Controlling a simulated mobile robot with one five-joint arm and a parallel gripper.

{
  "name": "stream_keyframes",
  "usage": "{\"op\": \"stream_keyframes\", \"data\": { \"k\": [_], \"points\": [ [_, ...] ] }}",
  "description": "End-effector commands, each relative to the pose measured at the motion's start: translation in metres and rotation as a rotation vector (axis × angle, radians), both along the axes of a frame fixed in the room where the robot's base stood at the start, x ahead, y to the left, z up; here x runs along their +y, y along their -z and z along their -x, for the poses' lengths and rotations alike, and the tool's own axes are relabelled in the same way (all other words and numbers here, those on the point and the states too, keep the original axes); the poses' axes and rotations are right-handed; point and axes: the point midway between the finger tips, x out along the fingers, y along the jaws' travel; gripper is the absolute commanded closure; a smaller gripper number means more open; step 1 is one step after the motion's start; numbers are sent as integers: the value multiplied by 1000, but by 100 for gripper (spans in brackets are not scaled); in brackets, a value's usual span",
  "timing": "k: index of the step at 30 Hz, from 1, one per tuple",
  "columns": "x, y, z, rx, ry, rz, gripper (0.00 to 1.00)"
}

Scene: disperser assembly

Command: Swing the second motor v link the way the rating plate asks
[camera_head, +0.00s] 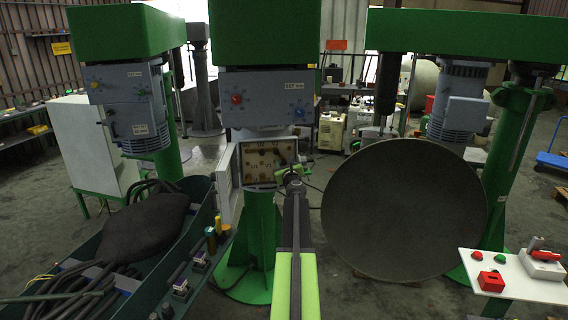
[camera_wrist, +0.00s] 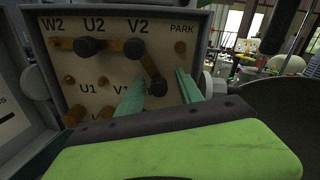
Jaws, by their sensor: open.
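The open terminal box (camera_head: 268,163) hangs on the middle machine's green column. In the wrist view, its panel (camera_wrist: 105,70) is marked W2, U2, V2, PARK and U1; another label is partly covered. A brown link (camera_wrist: 146,66) slants down right from V2 to a dark knob (camera_wrist: 157,88). Another brown bar (camera_wrist: 68,43) runs along the top row by W2 and U2. My gripper (camera_wrist: 158,92) is open, its pale green fingers either side of the lower knob in the picture. I cannot tell whether they touch it. The gripper also shows before the box (camera_head: 292,176).
The box door (camera_head: 225,186) stands open at left; a white plate with partial lettering (camera_wrist: 12,122) shows there in the wrist view. A large dark disc (camera_head: 400,210) stands close on the right. A dark green trough (camera_head: 205,225) lies left, a white tray (camera_head: 520,283) right.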

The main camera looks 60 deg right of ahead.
Motion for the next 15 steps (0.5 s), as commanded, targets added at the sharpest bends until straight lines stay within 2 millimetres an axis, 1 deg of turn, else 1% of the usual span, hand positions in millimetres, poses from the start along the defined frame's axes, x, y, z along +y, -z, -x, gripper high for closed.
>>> {"op": "stream_keyframes", "data": {
  "k": [5, 6, 15],
  "points": [
    [1, 0, 0, 0, 0, 0, 57],
    [1, 0, 0, 0, -1, 0, 59],
    [1, 0, -1, 0, -1, 0, 99]
  ]
}}
